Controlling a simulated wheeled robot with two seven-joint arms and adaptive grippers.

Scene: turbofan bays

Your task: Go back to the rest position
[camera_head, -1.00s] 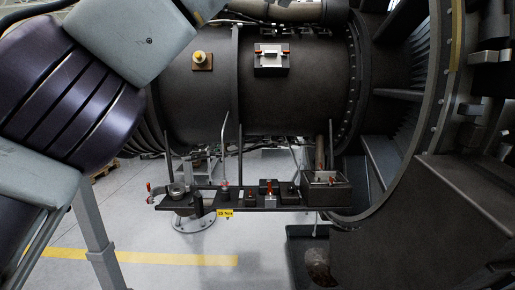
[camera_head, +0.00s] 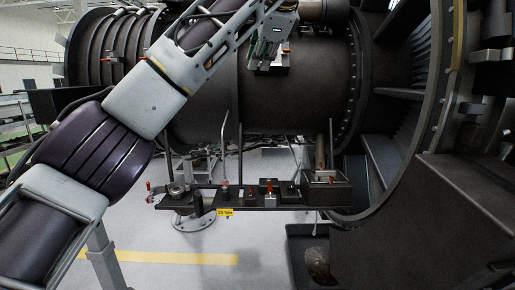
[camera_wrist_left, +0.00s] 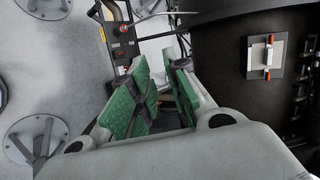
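My left arm crosses the head view from the lower left to the top middle. Its gripper (camera_head: 266,48) is in front of the dark engine casing (camera_head: 285,108), partly covering a pale bracket (camera_head: 281,61) fixed there. In the left wrist view the two green-padded fingers (camera_wrist_left: 162,92) stand apart with nothing between them. The same view shows the bracket (camera_wrist_left: 264,57) with orange-red ends, to the right of the fingers and clear of them. My right gripper is in neither view.
A narrow dark shelf (camera_head: 240,206) with several small parts and red-tipped pieces hangs below the casing. A dark bin (camera_head: 309,262) stands on the floor below it. The large engine ring (camera_head: 438,70) and panels fill the right side. The pale floor (camera_head: 190,250) at lower middle is open.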

